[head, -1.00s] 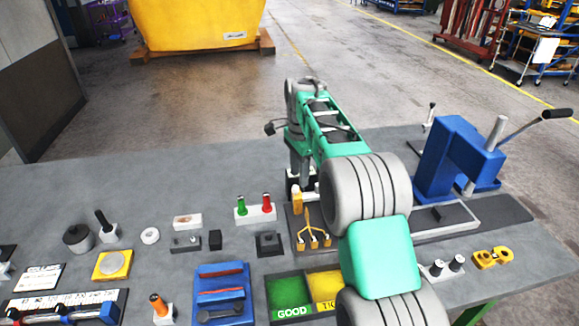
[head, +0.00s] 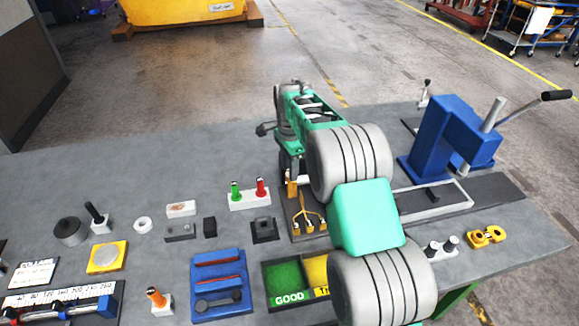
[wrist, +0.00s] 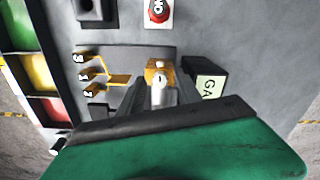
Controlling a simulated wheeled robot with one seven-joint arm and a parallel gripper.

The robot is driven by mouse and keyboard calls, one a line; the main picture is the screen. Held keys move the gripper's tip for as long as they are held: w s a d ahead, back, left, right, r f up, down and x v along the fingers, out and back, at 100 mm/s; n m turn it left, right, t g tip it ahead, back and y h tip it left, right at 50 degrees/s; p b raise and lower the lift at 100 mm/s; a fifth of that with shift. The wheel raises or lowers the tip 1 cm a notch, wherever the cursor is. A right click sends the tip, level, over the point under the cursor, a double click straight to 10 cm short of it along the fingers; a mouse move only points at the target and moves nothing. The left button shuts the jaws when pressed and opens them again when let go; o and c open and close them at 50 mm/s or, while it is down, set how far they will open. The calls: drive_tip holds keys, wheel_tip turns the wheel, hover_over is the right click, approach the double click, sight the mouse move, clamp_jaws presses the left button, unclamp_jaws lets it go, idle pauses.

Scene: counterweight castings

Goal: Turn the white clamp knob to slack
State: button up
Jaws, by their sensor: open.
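The white clamp knob (wrist: 159,95) shows in the wrist view, in front of a small orange block (wrist: 158,70). My gripper (wrist: 158,88) is open, with one dark finger on each side of the knob. I cannot tell whether either finger touches it. In the head view the orange block (head: 292,188) stands at the back of a dark plate with yellow branching lines (head: 308,218). There my arm hides most of the gripper, and I cannot make out the knob.
A dark block marked "GA" (wrist: 207,82) stands close right of the gripper in the wrist view. A white box with green and red buttons (head: 249,200) is left of the plate. Sorting bins (head: 288,298) lie in front, and a blue press (head: 440,140) stands right.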

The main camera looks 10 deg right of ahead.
drive_tip(key=shift+c, duration=0.5)
clamp_jaws()
drive_tip(key=shift+n, duration=0.3)
drive_tip(key=n+b, duration=0.1)
drive_tip(key=n, duration=0.2)
drive_tip(key=shift+n, duration=0.3)
drive_tip(key=n+b, duration=0.1)
drive_tip(key=n, duration=0.3)
drive_tip(key=shift+n, duration=0.3)
drive_tip(key=n, duration=0.9)
drive_tip(key=shift+w+r, duration=0.1)
